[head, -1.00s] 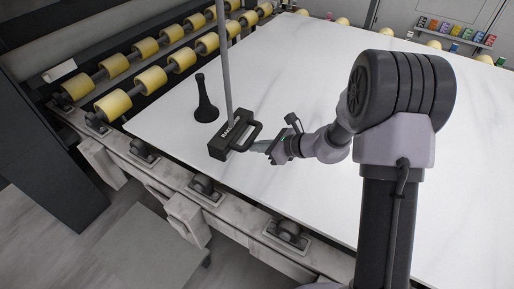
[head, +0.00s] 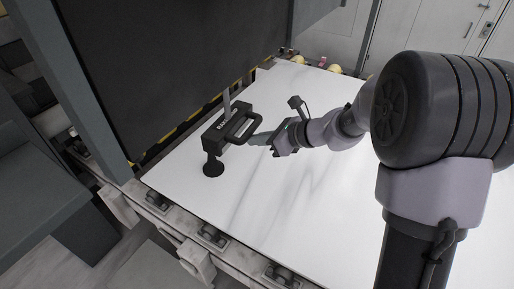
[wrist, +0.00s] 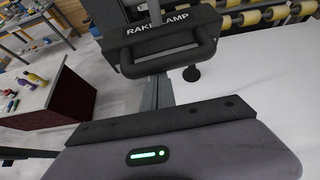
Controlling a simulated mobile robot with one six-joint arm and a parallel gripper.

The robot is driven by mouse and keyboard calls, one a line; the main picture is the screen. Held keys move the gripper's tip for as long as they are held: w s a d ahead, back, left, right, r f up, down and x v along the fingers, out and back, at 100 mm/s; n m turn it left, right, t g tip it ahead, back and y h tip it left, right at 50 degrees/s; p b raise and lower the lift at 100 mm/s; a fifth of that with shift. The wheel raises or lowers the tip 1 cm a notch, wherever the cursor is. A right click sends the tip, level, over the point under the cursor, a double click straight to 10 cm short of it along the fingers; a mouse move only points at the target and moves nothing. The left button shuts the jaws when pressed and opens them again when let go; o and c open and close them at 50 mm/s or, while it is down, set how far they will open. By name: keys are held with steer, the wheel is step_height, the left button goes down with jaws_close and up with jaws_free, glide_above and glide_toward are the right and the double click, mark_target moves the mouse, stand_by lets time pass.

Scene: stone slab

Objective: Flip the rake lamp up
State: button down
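The rake lamp (head: 214,139) is a black box with a looped handle and white lettering. It hangs over the left part of the white slab in the head view, and it fills the top middle of the wrist view (wrist: 158,30). My gripper (head: 252,138) reaches it from the right. Its narrow fingers (wrist: 160,84) are close together at the handle's outer bar and seem shut on it. The handle hides the exact contact. A black post with a round foot (head: 213,169) shows below the lamp's near end.
The white slab (head: 290,200) lies on a roller frame (head: 212,237) and is mostly bare. A large dark panel (head: 170,60) stands close behind the lamp. Yellow rollers (wrist: 250,17) show at upper right in the wrist view, and a bench with bottles (wrist: 30,90) at left.

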step_height(320, 180, up, 14)
steer(key=p, duration=0.8)
steer(key=shift+w, duration=0.15)
step_height(320, 180, down, 4)
steer(key=b, duration=0.4)
steer(key=v, duration=1)
steer(key=shift+s+d+p, duration=0.3)
steer(key=shift+d+p, duration=0.05)
steer(key=shift+f, duration=0.1)
